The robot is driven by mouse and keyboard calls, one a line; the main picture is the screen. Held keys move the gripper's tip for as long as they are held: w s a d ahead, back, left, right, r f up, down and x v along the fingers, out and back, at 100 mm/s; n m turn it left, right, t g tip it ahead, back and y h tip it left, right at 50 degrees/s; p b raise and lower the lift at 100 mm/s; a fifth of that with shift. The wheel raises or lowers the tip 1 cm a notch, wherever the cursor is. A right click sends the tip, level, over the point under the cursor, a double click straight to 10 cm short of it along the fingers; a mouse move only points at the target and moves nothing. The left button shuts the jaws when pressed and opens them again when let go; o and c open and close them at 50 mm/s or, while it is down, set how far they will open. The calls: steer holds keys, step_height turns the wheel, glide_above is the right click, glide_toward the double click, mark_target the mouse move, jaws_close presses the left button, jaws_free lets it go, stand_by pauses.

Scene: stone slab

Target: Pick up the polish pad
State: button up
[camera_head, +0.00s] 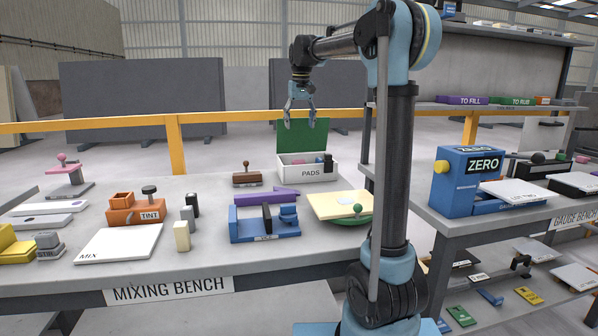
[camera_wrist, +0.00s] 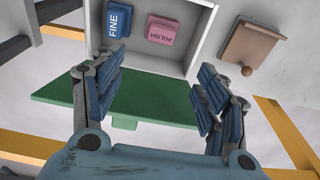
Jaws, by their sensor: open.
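The polish pad (camera_wrist: 162,30) is a pink block marked POLISH in the wrist view. It lies inside the white PADS box (camera_head: 309,173), beside a blue pad marked FINE (camera_wrist: 118,19). The box's green lid (camera_head: 302,135) stands open at its back; it also shows in the wrist view (camera_wrist: 130,98). My gripper (camera_head: 300,118) hangs above the box, fingers down, open and empty. In the wrist view its blue fingers (camera_wrist: 163,62) are spread apart, with the polish pad beyond them between the tips. In the head view the pads are small and partly hidden by the box's front wall.
A brown block with a knob (camera_head: 247,179) stands just left of the box; it also shows in the wrist view (camera_wrist: 249,47). A purple arrow-shaped piece (camera_head: 272,197), a blue fixture (camera_head: 264,226) and a cream board (camera_head: 338,204) lie in front. The air around the gripper is clear.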

glide_above(299, 161)
steer(key=f, duration=1)
steer(key=shift+w+d+f, duration=0.25)
steer(key=shift+w+f, duration=0.1)
steer(key=shift+w, duration=0.05)
steer(key=shift+a+f, duration=0.15)
steer(key=shift+f, duration=1.35)
steer(key=shift+a+f, duration=0.15)
steer(key=shift+f, duration=1.3)
steer(key=c, duration=1.2)
